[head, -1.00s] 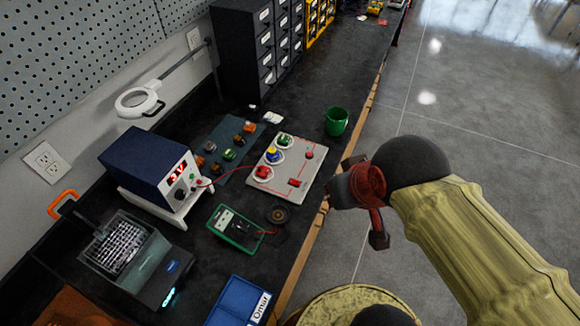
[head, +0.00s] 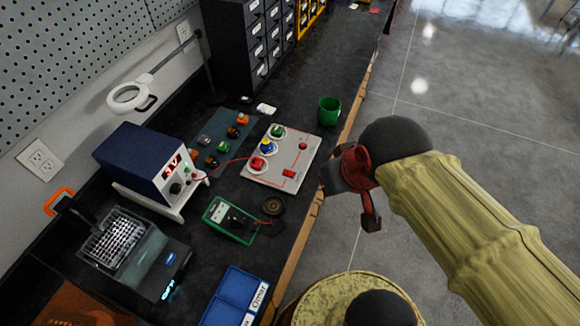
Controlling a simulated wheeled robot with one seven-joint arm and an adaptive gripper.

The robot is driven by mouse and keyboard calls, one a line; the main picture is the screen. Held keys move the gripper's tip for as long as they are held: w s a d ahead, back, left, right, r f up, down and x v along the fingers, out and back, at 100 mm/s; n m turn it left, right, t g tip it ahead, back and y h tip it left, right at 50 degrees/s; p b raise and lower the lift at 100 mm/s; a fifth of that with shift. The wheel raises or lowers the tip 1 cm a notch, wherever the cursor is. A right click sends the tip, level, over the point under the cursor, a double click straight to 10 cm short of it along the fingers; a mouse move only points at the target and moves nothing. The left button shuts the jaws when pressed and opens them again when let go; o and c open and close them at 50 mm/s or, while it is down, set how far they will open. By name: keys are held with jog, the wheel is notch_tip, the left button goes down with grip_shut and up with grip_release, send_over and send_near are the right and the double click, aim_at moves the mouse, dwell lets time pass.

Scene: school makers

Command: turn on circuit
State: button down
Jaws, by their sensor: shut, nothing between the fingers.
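A light grey circuit board (head: 309,164) lies on the dark bench, with round red, blue-yellow and green parts along its left side. A small red switch-like part (head: 288,173) sits near its front edge, and another red part (head: 303,146) sits near its right edge. I cannot tell the switch's position. A red wire runs from the board to a blue power supply (head: 140,160) showing a red "3 V" reading. My gripper (head: 340,181) is right of the board, over the bench's front edge, apart from the board and empty. Its fingertips are hard to make out.
A green cup (head: 330,110) stands beyond the board, near the bench edge. A green-framed meter (head: 222,226) and a dark round item (head: 273,205) lie nearer. A dark mat (head: 212,135) holds several small parts. Open floor (head: 450,110) lies to the right.

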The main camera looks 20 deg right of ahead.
jog(key=w+d+f+g+p, duration=0.1)
jog(key=w+f+g+p, duration=0.25)
jog(key=w, duration=0.35)
jog(key=n+y+p, duration=0.2)
jog(key=n, duration=0.7)
send_over(288, 172)
jog(key=s+d, duration=0.2)
jog(key=s+d+x, duration=0.1)
jog(key=x, duration=0.6)
jog(key=shift+w+d+f+n, duration=0.2)
jog(key=shift+w+f+n, duration=0.1)
jog(key=shift+n, duration=0.2)
jog(key=b+x, duration=0.1)
jog(key=x, duration=0.3)
jog(key=b+x, duration=0.1)
jog(key=x, duration=0.3)
jog(key=b+x, duration=0.1)
jog(key=x, duration=0.3)
jog(key=shift+s+d+f, duration=0.2)
jog(key=shift+d+f, duration=0.1)
jog(key=shift+f, duration=0.1)
jog(key=shift+f+b, duration=0.35)
jog(key=shift+f, duration=0.25)
